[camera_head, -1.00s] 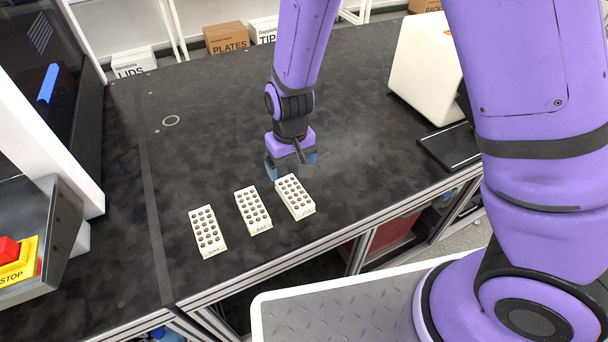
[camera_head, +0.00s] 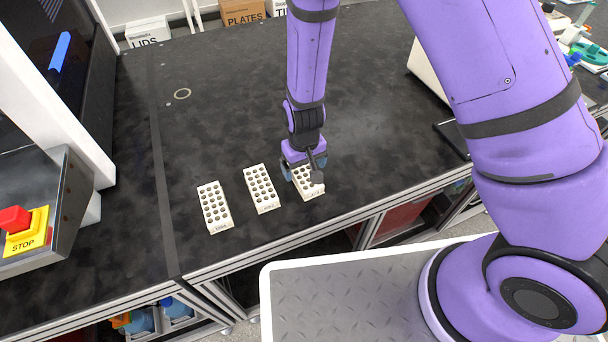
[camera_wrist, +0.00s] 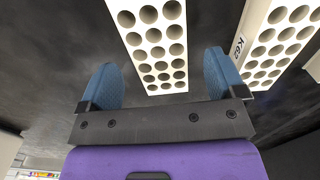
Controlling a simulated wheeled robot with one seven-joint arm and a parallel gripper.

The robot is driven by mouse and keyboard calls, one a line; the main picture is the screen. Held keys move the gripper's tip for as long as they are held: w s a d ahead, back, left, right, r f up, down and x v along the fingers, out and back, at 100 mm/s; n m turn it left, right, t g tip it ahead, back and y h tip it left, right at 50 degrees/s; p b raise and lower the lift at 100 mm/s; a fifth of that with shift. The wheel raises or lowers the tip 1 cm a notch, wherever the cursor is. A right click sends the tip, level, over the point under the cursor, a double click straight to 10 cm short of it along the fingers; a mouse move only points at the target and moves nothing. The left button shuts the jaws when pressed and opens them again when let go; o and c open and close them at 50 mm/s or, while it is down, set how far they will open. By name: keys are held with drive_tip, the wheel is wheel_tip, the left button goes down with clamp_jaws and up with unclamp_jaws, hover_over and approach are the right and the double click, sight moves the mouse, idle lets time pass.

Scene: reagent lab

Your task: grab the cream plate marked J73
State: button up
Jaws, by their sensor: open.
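Three cream plates with rows of round wells lie in a line on the black bench: a left plate (camera_head: 215,207), a middle plate (camera_head: 262,189) and a right plate (camera_head: 309,186). My gripper (camera_head: 304,168) is open over the far end of the right plate and hides part of it. In the wrist view, a plate (camera_wrist: 150,42) lies ahead between the lines of my two blue fingers (camera_wrist: 160,80), and nothing is gripped. A second plate (camera_wrist: 275,42) beside it bears a mark like K62. I cannot read J73 on any plate; the head view labels are too small.
A red stop button (camera_head: 14,220) on a yellow box stands at the left. A white device (camera_head: 428,68) stands at the back right, partly behind my arm. The bench (camera_head: 215,120) behind the plates is clear; its front edge lies close before them.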

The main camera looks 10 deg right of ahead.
drive_tip(key=shift+f, duration=1.4)
drive_tip(key=c, duration=1)
drive_tip(key=shift+r, duration=0.2)
